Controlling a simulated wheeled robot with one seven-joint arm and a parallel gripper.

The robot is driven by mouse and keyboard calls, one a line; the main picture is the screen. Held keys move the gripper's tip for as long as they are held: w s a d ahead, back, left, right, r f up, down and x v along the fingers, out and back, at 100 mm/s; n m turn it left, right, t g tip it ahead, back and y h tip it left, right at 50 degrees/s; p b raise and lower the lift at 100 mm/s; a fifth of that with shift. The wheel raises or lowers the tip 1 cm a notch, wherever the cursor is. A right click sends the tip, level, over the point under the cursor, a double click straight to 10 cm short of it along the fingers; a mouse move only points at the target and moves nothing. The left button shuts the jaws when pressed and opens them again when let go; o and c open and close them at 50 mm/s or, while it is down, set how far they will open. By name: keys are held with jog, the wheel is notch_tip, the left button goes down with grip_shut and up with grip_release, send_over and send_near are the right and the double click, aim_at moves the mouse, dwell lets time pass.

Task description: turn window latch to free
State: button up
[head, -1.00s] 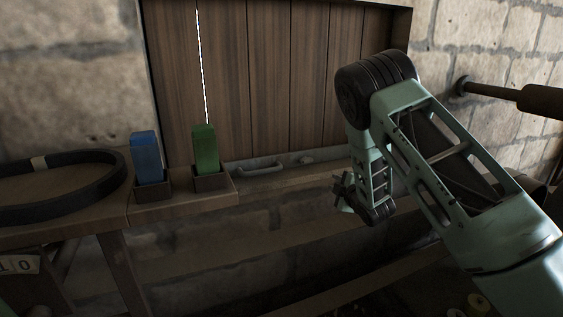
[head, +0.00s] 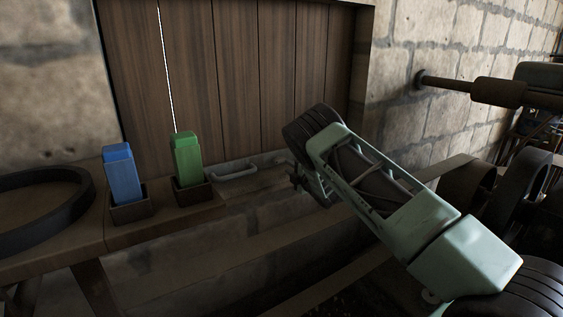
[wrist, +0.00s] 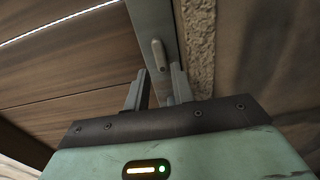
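The wooden shutter (head: 240,80) fills the window, with a grey metal rail along its bottom edge. In the wrist view, a small rounded grey lever, which looks like the window latch (wrist: 159,54), sits on the grey metal strip (wrist: 150,20). My gripper (wrist: 158,84) is open, its two fingers apart and empty, with the latch just beyond the fingertips. No contact between them shows. In the head view, my gripper (head: 296,176) is at the rail, to the right of a grey pull handle (head: 235,172). The latch is too small or hidden to make out there.
A blue block (head: 122,174) and a green block (head: 187,160) stand in dark holders on the bench at left. A black belt (head: 40,208) lies beside them. A dark rod (head: 470,88) juts from the stone wall at right.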

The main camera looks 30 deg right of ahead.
aim_at(281, 161)
jog(key=shift+w+a, duration=0.1)
jog(key=shift+w, duration=3.05)
grip_shut()
